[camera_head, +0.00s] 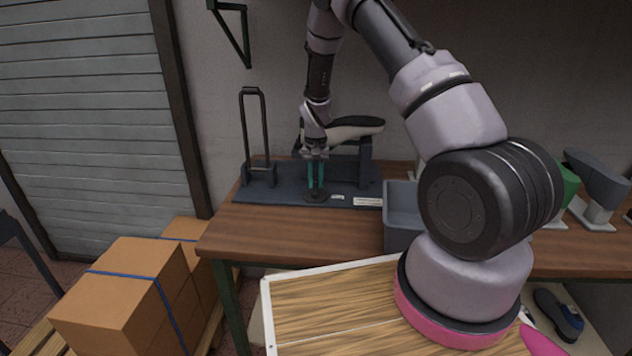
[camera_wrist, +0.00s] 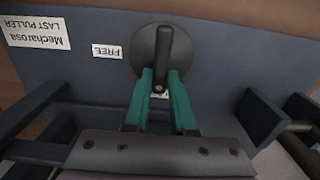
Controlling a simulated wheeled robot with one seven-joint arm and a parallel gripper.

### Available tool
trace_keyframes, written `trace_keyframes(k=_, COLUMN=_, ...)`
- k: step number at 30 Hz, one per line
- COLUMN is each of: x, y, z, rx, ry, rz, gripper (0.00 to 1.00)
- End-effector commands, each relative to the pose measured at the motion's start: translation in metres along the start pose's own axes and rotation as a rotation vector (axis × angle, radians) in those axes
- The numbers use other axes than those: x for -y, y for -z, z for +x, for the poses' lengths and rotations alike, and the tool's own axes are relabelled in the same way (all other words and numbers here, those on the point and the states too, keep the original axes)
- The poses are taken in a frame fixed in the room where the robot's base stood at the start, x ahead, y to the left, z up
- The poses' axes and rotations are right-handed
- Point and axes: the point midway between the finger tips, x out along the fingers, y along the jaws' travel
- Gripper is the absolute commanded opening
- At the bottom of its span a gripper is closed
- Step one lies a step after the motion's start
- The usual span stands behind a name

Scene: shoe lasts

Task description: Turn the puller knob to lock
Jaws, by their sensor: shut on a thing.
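The puller knob (camera_wrist: 146,52) is a dark round disc with a raised bar handle, on the front of the blue-grey last puller (camera_head: 255,192). In the wrist view the bar runs nearly straight up and down the picture. My gripper (camera_wrist: 163,78) has its two teal fingers shut on the lower part of the bar. In the head view my gripper (camera_head: 316,188) reaches down from above onto the knob. A "FREE" label (camera_wrist: 107,52) is left of the knob in the wrist view. Another small label (camera_wrist: 160,96) is mostly hidden between the fingers.
A black lever frame (camera_head: 243,125) stands at the puller's left. A dark and white shoe-like form (camera_head: 355,128) sits behind my gripper. A grey bin (camera_head: 401,215) is to the right on the wooden bench (camera_head: 225,235). Cardboard boxes (camera_head: 120,285) are at left.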

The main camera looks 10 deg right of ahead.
Motion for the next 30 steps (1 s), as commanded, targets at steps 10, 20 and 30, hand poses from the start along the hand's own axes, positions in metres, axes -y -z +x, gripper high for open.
trace_keyframes(k=10, x=0.001, y=0.0, z=-0.001, rx=-0.001, ry=0.001, rz=-0.003, gripper=0.51)
trace_keyframes(k=20, x=0.0, y=0.0, z=-0.001, rx=-0.001, ry=0.0, rz=-0.001, gripper=0.54)
trace_keyframes(k=30, x=0.001, y=0.001, z=-0.052, rx=-0.004, ry=0.002, rz=-0.001, gripper=0.54)
